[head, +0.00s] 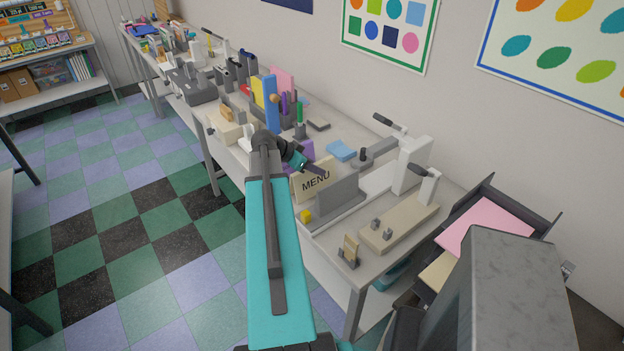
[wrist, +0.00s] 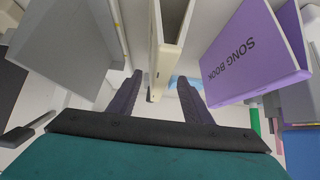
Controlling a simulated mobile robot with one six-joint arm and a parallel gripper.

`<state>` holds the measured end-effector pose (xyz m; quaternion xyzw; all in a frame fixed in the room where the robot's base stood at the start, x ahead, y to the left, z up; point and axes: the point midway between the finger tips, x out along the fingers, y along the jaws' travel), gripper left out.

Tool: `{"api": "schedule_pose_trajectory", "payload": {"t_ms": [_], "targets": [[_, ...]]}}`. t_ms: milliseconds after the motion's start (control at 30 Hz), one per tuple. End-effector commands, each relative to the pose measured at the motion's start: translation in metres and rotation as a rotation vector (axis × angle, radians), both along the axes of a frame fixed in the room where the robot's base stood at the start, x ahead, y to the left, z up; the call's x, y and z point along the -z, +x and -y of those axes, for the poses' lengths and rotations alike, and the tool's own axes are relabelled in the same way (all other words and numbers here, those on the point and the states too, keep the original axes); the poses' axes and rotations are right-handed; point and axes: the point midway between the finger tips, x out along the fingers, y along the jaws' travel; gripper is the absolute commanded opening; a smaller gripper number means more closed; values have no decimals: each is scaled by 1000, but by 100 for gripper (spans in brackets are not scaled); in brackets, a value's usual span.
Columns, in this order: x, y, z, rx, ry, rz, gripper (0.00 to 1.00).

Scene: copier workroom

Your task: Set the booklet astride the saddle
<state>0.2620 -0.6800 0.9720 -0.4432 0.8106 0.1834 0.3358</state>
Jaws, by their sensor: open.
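A cream booklet marked MENU (head: 314,182) stands upright on the bench in the head view. In the wrist view its narrow edge (wrist: 160,60) lies between my two fingers, with a gap on each side. My gripper (head: 318,170) is open at the booklet's top, partly covering it. A grey upright block on a flat base (head: 338,199), which looks like the saddle, stands just in front and to the right of the booklet. It also shows at the upper left of the wrist view (wrist: 65,40). Nothing lies across its top.
A purple SONG BOOK (wrist: 255,55) stands close on the other side of my gripper. A black-handled device (head: 413,175) and a beige base (head: 400,222) stand to the right. Holders and books crowd the bench behind.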

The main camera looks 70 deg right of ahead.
Motion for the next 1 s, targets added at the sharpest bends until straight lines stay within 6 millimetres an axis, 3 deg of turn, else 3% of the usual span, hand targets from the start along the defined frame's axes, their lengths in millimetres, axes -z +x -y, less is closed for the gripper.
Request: {"api": "schedule_pose_trajectory", "payload": {"t_ms": [167, 400, 1000], "targets": [[0, 0, 0, 0, 0, 0, 42], [0, 0, 0, 0, 0, 0, 1], [-23, 0, 0, -1, -1, 0, 0]]}}
